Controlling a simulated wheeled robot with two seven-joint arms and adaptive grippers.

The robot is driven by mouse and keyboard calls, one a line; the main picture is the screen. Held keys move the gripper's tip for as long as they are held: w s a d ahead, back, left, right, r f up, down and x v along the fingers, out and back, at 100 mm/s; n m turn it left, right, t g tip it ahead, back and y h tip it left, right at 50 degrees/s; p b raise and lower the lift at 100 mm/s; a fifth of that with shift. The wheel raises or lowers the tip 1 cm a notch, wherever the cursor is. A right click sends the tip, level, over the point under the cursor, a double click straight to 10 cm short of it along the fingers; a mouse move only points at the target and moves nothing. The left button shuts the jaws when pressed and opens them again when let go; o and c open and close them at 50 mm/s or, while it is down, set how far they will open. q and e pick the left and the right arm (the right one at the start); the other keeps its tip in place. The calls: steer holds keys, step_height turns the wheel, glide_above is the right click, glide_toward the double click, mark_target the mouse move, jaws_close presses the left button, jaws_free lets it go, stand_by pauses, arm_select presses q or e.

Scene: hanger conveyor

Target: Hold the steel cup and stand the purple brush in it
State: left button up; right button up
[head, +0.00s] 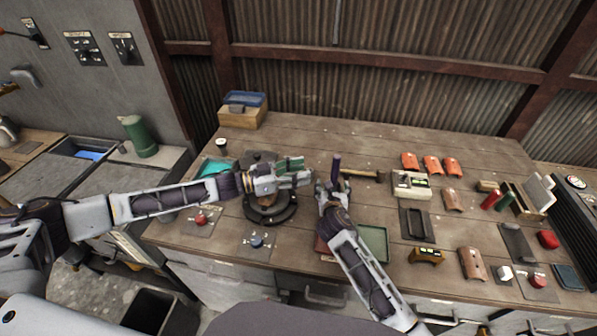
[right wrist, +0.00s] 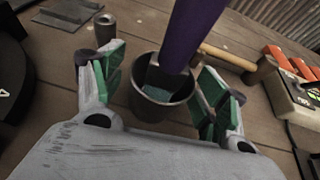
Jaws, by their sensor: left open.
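The purple brush (head: 336,168) stands close to upright at the middle of the bench, and its handle also shows large in the right wrist view (right wrist: 190,35). Its lower end overlaps the far rim of the dark steel cup (right wrist: 163,108); I cannot tell how deep it sits. The cup stands upright on the bench, with teal inside. My right gripper (right wrist: 165,85) has its fingers spread on both sides of the cup, with a gap visible on the left. In the head view the cup is mostly hidden by this gripper. My left gripper (head: 300,172) is open and empty, left of the brush.
A hammer (head: 358,174) lies just right of the brush. A black round stand (head: 270,213) is under my left gripper. A green tray (head: 374,243) lies beside my right forearm. Orange curved pieces (head: 432,165) and a light box (head: 411,185) lie to the right.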

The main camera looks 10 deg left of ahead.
steer(key=shift+s+r, duration=0.1)
stand_by(0.3)
steer(key=shift+v, duration=5.85)
steer(key=shift+s, duration=0.15)
